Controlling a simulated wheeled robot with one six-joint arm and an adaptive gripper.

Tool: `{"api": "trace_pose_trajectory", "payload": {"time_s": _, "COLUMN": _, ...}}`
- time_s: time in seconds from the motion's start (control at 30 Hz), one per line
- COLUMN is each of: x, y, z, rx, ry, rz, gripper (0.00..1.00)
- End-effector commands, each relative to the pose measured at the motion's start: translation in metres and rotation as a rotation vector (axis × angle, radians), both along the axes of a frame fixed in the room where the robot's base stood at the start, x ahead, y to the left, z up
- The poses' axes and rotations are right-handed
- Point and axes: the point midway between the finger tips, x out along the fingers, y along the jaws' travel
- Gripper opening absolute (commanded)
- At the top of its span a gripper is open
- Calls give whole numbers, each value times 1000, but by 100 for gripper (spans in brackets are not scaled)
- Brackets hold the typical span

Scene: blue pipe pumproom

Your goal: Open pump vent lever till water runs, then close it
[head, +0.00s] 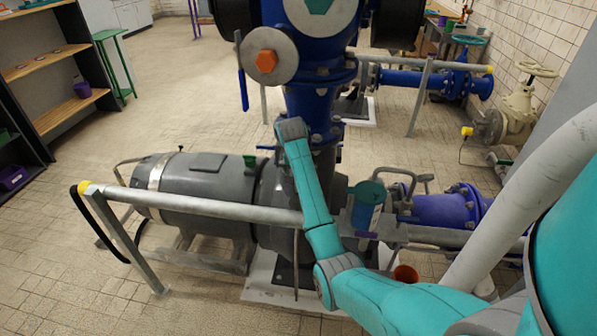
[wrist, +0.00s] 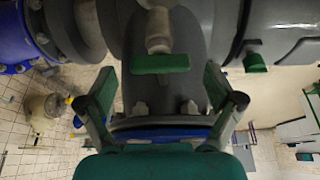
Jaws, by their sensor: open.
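The green lever (wrist: 160,64) sits on a small metal valve fitting (wrist: 158,28) on the grey pump casing in the wrist view. It lies crosswise in the picture. My gripper (wrist: 160,78) is open, with one finger on each side of the lever and a gap at both ends. It does not appear to touch the lever. In the head view, my arm hides the lever and my gripper. The grey pump (head: 205,185) lies on its plinth there. I see no running water in either view.
A grey handrail (head: 240,209) crosses in front of the pump. A blue vertical pipe (head: 311,105) rises behind my arm. A blue canister with a green top (head: 367,207) and an orange-brown cup (head: 405,274) are right of my arm.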

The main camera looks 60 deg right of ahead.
Motion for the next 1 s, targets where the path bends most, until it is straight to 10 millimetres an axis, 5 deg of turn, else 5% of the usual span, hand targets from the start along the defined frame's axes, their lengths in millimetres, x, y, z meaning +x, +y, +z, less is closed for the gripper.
{"api": "trace_pose_trajectory", "payload": {"time_s": 0.53, "x": -12, "y": 34, "z": 89, "rx": -1, "ry": -2, "rz": 1, "gripper": 92}}
{"api": "trace_pose_trajectory", "payload": {"time_s": 1.0, "x": -15, "y": 41, "z": 104, "rx": -1, "ry": 0, "rz": 0, "gripper": 92}}
